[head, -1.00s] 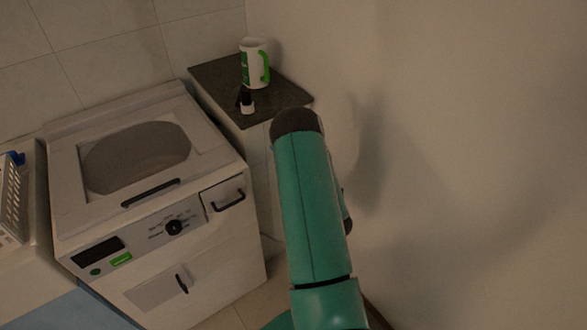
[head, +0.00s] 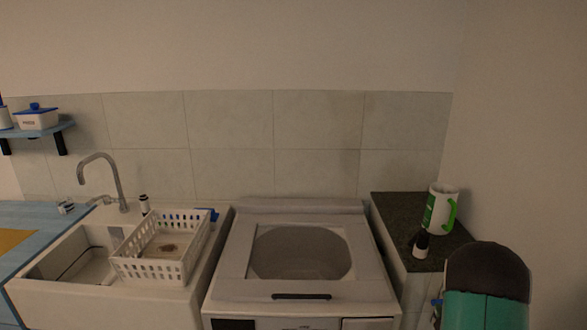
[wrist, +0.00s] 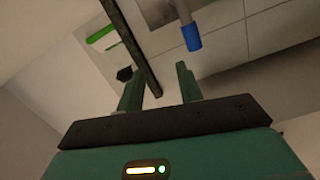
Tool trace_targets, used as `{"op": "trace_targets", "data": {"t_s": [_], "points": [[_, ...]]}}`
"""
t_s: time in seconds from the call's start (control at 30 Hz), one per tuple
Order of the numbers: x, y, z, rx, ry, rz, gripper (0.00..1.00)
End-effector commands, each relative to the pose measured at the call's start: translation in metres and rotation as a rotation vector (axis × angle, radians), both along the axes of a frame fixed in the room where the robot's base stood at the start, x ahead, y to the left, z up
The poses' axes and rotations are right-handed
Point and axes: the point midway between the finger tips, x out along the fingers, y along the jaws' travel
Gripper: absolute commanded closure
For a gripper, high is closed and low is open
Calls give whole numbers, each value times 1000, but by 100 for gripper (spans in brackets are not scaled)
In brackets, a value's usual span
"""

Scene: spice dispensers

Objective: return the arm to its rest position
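My arm (head: 487,290), teal with a dark rounded joint, shows at the lower right of the head view, in front of the dark counter. My gripper (wrist: 158,80) is in the wrist view only. Its two teal fingers stand apart, and I see nothing held between them. A dark bar (wrist: 131,42) passes close by the left finger; I cannot tell whether it touches. A grey rod with a blue end (wrist: 192,38) is beyond the right finger.
A top-loading washer (head: 302,288) stands in the middle. The dark counter (head: 395,208) at right holds a white and green mug (head: 438,212) and a small black-and-white bottle (head: 421,244). A white basket (head: 150,270) sits by the sink (head: 60,292) at left. A wall closes the right side.

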Motion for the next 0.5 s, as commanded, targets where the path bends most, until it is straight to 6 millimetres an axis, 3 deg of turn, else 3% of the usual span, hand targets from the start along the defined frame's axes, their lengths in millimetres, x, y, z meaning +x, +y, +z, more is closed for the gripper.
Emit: {"op": "trace_targets", "data": {"t_s": [0.03,0.2,0.37,0.5], "points": [[8,8,19,46,11,-13,64],[22,33,63,228,80,-72,64],[21,65,101,408,146,-128,64],[9,99,130,567,207,-175,64]]}}
